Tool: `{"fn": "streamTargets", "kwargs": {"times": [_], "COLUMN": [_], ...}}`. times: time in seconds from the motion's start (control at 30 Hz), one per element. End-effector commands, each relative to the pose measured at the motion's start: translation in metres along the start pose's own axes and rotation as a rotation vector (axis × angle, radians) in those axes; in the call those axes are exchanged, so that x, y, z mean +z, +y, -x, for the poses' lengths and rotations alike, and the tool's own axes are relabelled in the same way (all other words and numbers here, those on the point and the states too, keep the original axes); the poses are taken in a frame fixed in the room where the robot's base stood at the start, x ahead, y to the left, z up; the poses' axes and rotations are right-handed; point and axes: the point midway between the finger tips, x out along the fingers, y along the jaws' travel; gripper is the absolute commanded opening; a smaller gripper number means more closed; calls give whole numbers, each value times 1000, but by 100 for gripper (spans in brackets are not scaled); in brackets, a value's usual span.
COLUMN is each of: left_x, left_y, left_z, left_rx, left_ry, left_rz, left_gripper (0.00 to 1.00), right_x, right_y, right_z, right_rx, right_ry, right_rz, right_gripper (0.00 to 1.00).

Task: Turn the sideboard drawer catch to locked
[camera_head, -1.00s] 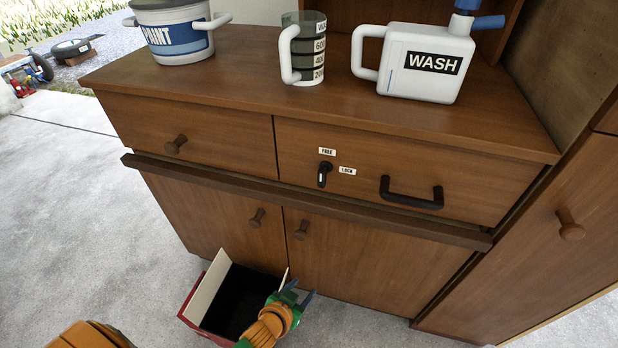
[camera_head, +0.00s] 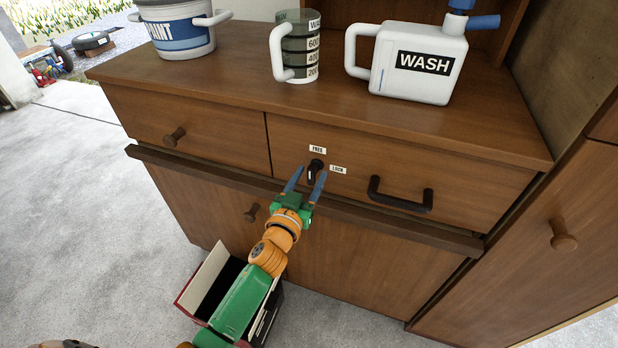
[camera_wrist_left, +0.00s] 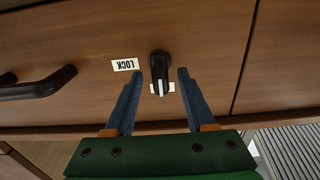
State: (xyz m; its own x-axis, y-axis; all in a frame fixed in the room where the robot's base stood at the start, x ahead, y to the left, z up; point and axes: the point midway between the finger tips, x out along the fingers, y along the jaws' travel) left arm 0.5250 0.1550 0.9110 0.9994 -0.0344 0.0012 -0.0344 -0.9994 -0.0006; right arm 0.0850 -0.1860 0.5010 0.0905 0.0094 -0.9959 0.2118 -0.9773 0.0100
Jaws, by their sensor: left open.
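The catch (camera_head: 316,167) is a small black turn knob on the right-hand sideboard drawer (camera_head: 450,180). A FREE label (camera_head: 318,149) is above it and a LOCK label (camera_head: 338,169) to its right. The upside-down left wrist view shows the knob (camera_wrist_left: 160,66), its white-marked end lying toward and partly over a label, while the LOCK label (camera_wrist_left: 125,64) is clear of it. My left gripper (camera_head: 308,176) is open, its blue fingers on either side of the knob; in the wrist view the gripper (camera_wrist_left: 160,74) shows gaps on both sides. Contact is not visible. My right gripper is not in view.
A black pull handle (camera_head: 400,197) is right of the catch. A wooden ledge (camera_head: 420,232) runs below the drawers. A paint pot (camera_head: 180,30), a measuring jug (camera_head: 300,50) and a WASH can (camera_head: 420,65) stand on top. An open box (camera_head: 207,280) is on the floor below.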

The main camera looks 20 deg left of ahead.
Motion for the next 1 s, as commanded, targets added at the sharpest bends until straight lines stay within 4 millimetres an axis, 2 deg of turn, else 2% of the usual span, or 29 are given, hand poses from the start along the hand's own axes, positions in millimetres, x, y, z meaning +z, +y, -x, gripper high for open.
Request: {"fn": "streamTargets", "kwargs": {"times": [0.03,0.23,0.67,1.0], "left_x": [0,0,0,1], "left_y": [0,0,0,2], "left_z": [0,0,0,0], "left_rx": [0,0,0,0], "left_ry": [0,-1,-1,-1], "left_rz": [0,0,-50,-303], "left_gripper": [55,1,0,0], "right_x": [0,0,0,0], "right_y": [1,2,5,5], "right_z": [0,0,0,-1], "right_rx": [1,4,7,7], "right_ry": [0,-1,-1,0], "right_rz": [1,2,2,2], "right_gripper": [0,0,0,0]}}
